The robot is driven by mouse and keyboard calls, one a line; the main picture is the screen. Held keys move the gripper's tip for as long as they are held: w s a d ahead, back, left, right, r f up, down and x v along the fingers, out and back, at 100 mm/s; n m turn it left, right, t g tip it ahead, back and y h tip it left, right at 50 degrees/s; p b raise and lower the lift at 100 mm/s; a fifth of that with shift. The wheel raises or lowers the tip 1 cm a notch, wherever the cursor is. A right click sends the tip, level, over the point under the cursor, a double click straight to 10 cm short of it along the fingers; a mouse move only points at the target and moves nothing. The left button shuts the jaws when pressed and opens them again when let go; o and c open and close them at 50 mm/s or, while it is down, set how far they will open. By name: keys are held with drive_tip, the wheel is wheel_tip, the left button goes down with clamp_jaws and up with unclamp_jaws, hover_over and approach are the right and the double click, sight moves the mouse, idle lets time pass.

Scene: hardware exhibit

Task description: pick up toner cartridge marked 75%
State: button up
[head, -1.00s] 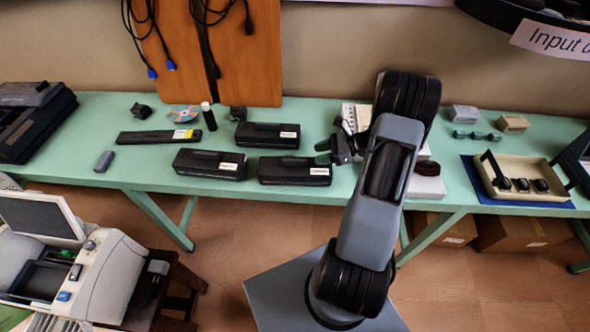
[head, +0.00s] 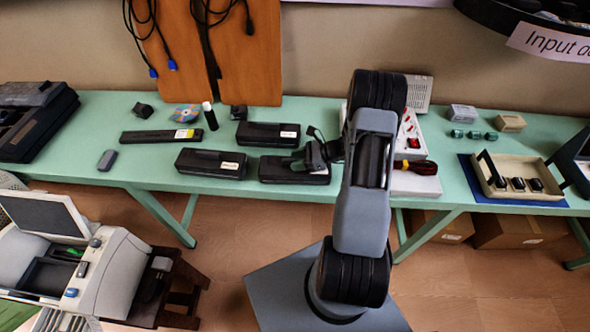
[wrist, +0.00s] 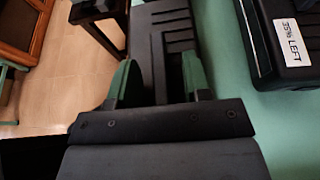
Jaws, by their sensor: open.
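Three black toner cartridges with white labels lie on the green table: back (head: 268,135), front left (head: 210,163) and front right (head: 290,178). Their labels are too small to read in the head view. My gripper (head: 304,158) is open, over the front right cartridge. In the wrist view its green-padded fingers (wrist: 158,80) are on either side of a ribbed black cartridge (wrist: 167,35), whose label is not visible. I cannot tell whether they touch it. Beside it, to the right, another cartridge (wrist: 290,45) reads "35% LEFT". No 75% mark is readable.
Table (head: 345,185) is bare in front.

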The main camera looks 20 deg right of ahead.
clamp_jaws()
idle(0.3)
drive_tip(key=shift+r, duration=0.1)
idle(1.0)
